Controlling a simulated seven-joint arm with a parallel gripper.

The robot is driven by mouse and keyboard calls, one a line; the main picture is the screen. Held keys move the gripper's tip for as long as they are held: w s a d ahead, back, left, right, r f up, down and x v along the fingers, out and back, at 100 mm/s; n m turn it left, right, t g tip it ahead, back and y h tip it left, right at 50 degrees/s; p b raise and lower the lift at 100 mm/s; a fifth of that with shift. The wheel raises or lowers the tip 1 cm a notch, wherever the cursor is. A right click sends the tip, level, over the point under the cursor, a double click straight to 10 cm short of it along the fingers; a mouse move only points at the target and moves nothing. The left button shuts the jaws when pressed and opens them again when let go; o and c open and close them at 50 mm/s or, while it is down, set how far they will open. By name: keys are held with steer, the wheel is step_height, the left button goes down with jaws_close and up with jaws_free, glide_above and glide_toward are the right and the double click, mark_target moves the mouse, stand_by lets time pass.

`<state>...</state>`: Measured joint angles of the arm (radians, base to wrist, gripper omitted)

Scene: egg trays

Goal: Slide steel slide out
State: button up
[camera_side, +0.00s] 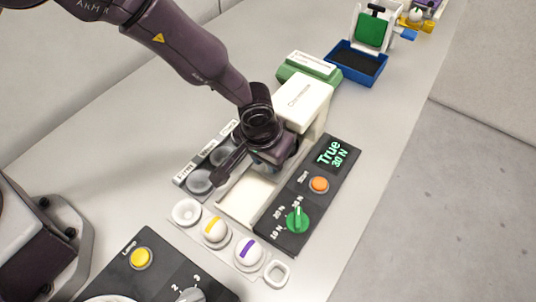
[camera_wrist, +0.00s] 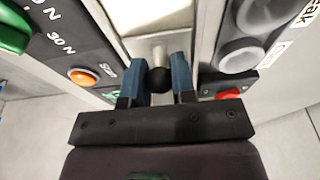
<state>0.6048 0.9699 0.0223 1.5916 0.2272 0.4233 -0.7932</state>
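The steel slide shows in the wrist view as a short pale metal rod (camera_wrist: 159,52) with a dark round knob (camera_wrist: 159,80) at its near end. My gripper (camera_wrist: 159,68) has one blue finger on each side of the knob. The knob fills the gap between the fingers, and they look shut on it. In the side view my gripper (camera_side: 272,160) is low in front of the cream press machine (camera_side: 302,98), over the work area. My wrist hides the fingertips, the knob and the rod there.
The dark control panel (camera_side: 318,205) with an orange button (camera_side: 319,184) and green dial (camera_side: 297,219) stands close to the right. Round grey cups (camera_side: 199,181) stand close to the left. A row of egg cups (camera_side: 215,229) is in front. A blue tray (camera_side: 357,62) stands farther back.

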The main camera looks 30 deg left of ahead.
steer(key=shift+c, duration=0.7)
steer(key=shift+s, duration=4.35)
steer(key=o, duration=0.7)
steer(key=shift+o, duration=0.2)
step_height(320, 180, up, 6)
step_height(320, 180, up, 8)
